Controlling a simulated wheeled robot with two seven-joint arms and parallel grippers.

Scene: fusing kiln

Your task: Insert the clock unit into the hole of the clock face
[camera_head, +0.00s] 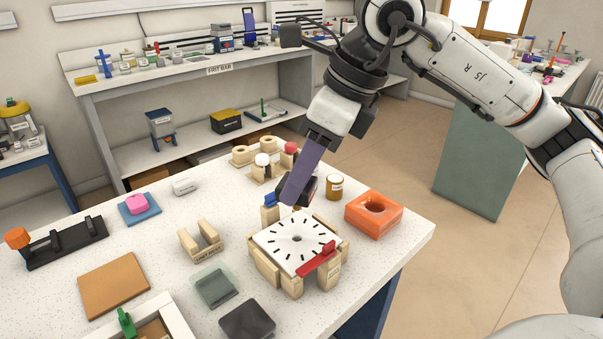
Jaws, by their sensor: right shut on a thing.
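The white square clock face (275,238) with black hour marks lies on a wooden stand near the table's front right. The small dark hole (297,239) is at its middle and is empty. The unit appears apart from the hole. My left gripper is not in view.
An orange block (374,212) and an amber jar (334,187) stand to the right. A wooden holder (201,243) stands left.

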